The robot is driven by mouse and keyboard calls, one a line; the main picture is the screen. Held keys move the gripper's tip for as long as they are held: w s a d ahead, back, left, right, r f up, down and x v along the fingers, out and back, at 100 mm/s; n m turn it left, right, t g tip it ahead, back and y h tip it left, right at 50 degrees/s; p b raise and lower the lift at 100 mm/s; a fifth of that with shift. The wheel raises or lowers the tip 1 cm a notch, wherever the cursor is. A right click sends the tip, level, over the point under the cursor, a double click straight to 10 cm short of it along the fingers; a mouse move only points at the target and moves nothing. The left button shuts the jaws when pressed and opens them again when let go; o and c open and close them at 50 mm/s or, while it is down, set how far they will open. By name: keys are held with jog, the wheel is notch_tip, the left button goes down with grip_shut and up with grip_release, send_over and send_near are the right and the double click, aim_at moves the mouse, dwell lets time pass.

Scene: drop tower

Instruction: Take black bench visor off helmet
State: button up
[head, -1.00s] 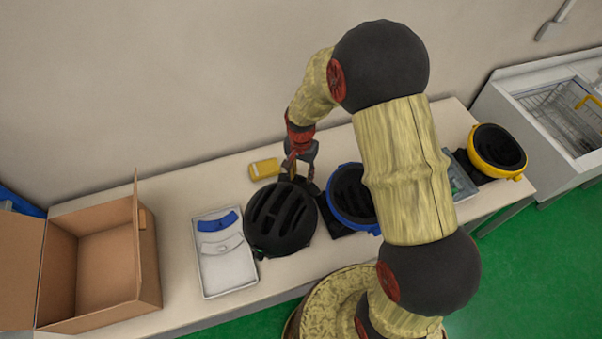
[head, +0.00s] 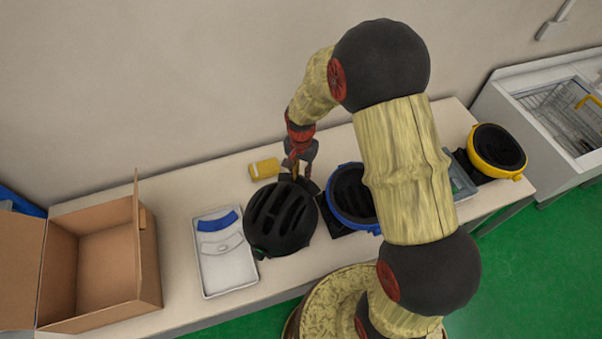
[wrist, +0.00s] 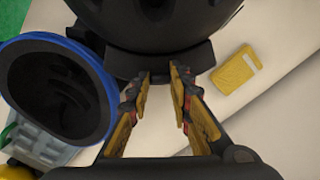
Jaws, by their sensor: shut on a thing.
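The black helmet (head: 282,222) sits on the table, dome up, and fills the top of the wrist view (wrist: 160,22). The black visor (wrist: 198,57) shows as a dark band along the helmet's edge on the wall side and still lies against it. My gripper (head: 300,174) is at that edge, between helmet and wall. In the wrist view its fingertips (wrist: 161,74) are drawn in on the visor's outer edge. The exact contact is dark and hard to see.
A blue-rimmed helmet (head: 352,194) lies open side up close to the right. A yellow block (head: 264,169) lies left of my gripper. A white tray (head: 228,270) with blue and white visors, an open cardboard box (head: 148,265) and a yellow-rimmed helmet (head: 497,150) are also there.

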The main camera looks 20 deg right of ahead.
notch_tip(320, 180, up, 14)
jog(key=p, duration=0.8)
jog(key=shift+f, duration=0.15)
